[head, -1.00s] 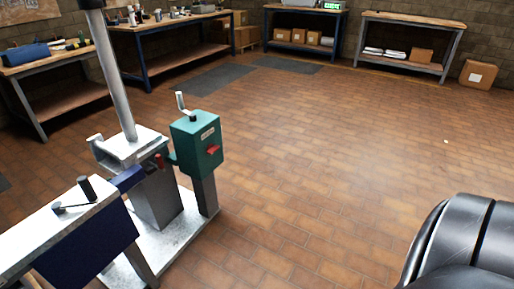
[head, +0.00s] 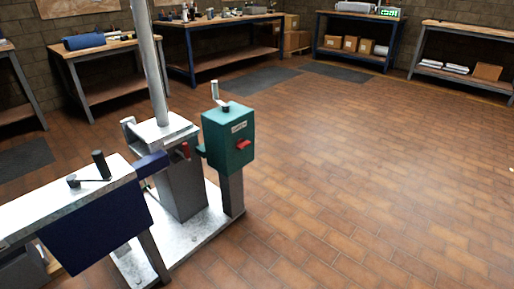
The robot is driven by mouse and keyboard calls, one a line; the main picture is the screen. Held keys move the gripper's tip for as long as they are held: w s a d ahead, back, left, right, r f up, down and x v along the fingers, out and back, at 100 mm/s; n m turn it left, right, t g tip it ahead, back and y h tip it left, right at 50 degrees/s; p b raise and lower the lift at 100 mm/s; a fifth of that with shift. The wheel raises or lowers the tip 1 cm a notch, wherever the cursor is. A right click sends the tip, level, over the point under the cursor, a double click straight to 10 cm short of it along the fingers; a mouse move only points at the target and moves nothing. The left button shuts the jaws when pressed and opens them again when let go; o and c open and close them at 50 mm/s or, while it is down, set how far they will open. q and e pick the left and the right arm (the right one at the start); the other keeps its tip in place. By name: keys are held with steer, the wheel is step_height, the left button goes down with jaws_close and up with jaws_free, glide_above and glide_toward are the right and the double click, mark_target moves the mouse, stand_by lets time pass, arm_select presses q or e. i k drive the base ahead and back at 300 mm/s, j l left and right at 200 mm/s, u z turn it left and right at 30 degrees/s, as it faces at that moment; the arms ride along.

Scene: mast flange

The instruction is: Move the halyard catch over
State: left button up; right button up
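A teal box (head: 228,138) stands on a grey post at the right of a pale base plate (head: 187,240). A red lever (head: 243,145) sticks out of its front below a small white label too small to read. A pale crank-like handle (head: 216,94) rises from its top. Left of it, a grey pedestal (head: 179,185) carries a mast (head: 150,65) on a flange, with a second red handle (head: 185,151) at its side. I cannot tell which red part is the halyard catch. Neither gripper is in view.
A bench (head: 75,204) with a blue side panel and a black crank stands at the lower left, close to the pedestal. Workbenches with tools (head: 210,21) and boxes line the back walls. The tiled floor (head: 370,170) at the right is clear.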

mark_target(242, 143)
steer(key=i+z, duration=0.35)
steer(key=i, duration=0.45)
steer(key=i+j+z, duration=0.15)
steer(key=i+z, duration=0.25)
steer(key=i, duration=0.4)
